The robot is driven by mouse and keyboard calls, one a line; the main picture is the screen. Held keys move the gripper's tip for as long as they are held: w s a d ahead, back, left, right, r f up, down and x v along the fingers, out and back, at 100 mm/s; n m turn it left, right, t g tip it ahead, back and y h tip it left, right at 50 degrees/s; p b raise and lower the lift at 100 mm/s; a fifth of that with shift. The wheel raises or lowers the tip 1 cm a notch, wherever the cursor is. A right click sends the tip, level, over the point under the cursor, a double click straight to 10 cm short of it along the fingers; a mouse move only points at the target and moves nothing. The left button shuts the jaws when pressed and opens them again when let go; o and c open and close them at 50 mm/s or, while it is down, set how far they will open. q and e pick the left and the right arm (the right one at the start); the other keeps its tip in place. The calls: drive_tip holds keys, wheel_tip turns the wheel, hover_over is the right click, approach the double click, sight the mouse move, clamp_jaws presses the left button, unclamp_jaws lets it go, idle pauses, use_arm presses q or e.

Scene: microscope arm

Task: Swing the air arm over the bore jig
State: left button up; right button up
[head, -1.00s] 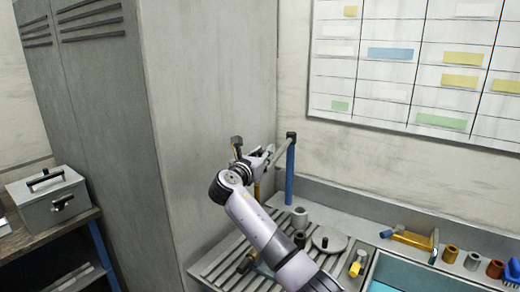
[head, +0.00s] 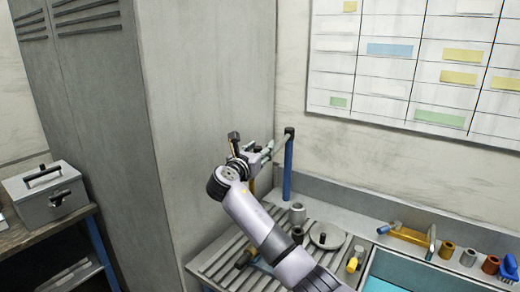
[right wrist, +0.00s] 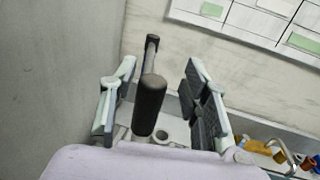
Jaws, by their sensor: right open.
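The air arm (head: 279,143) is a grey bar reaching left from the black top of an upright blue post (head: 288,168) at the back of the bench. My right gripper (head: 262,150) is open at the bar's free end. In the right wrist view, a black rounded grip (right wrist: 150,104) stands between the spread fingers of my right gripper (right wrist: 158,82), with gaps on both sides. A grey round plate with a dark knob (head: 335,234) lies on the slatted bench; I cannot tell whether it is the bore jig. My left gripper is not in view.
A grey cabinet (head: 205,110) stands close to the left of my right gripper. A small grey cylinder (head: 297,213) stands near the post. A yellow-capped part (head: 355,259), a blue-lined tray (head: 385,286) and several small parts lie to the right.

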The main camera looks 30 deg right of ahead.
drive_tip(key=shift+s+a, duration=0.1)
drive_tip(key=shift+a, duration=0.1)
drive_tip(key=shift+s+a+f, duration=0.1)
drive_tip(key=shift+s+a, duration=0.1)
drive_tip(key=shift+a, duration=0.1)
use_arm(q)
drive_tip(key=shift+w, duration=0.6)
use_arm(e)
drive_tip(key=v, duration=1)
drive_tip(key=shift+s+a, duration=0.3)
